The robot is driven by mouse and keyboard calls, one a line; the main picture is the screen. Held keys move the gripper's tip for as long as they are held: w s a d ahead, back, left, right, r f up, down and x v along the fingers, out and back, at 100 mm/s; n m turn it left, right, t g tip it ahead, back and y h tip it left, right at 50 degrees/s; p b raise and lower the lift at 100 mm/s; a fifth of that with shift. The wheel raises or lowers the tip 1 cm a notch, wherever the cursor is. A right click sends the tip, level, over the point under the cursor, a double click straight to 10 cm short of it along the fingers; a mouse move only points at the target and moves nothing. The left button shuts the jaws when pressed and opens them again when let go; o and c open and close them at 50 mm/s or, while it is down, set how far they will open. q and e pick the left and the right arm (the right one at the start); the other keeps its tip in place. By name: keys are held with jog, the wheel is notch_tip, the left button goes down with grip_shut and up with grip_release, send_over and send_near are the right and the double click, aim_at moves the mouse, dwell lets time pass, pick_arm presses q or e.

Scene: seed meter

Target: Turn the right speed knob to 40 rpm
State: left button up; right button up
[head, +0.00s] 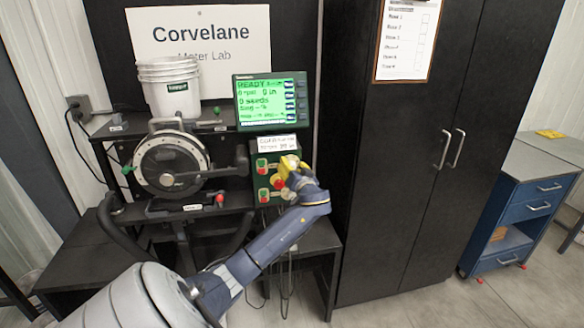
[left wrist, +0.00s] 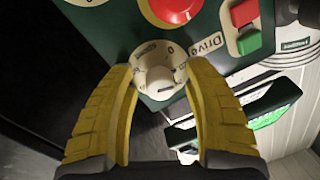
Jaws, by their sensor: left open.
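A cream knob (left wrist: 157,76) with a round dial scale sits on the dark green control panel (left wrist: 120,30) in the left wrist view. A "0" shows near its upper right edge; the other marks are too small to read. My left gripper (left wrist: 164,68) is open, with its yellow fingertips on either side of the knob. I cannot tell whether they touch it. In the head view my left gripper (head: 287,168) is at the right side of the control box (head: 286,148) and hides the knob. The display (head: 270,101) reads "READY". My right gripper is not in view.
A red round button (left wrist: 172,8) is close above the knob, and a red and green switch (left wrist: 245,25) is to its upper right. In the head view the seed meter disc (head: 170,163) stands left of the box. A black cabinet (head: 400,170) stands to the right.

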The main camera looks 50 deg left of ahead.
pick_arm(q)
grip_shut()
jog(key=shift+m, duration=0.4)
jog(key=m, duration=0.4)
jog(key=m+t, duration=0.1)
jog(key=m, duration=0.4)
jog(key=shift+m, duration=0.4)
jog(key=m, duration=0.5)
jog(key=shift+t, duration=0.3)
jog(key=m, duration=0.5)
jog(key=shift+t, duration=0.3)
jog(key=shift+m, duration=0.3)
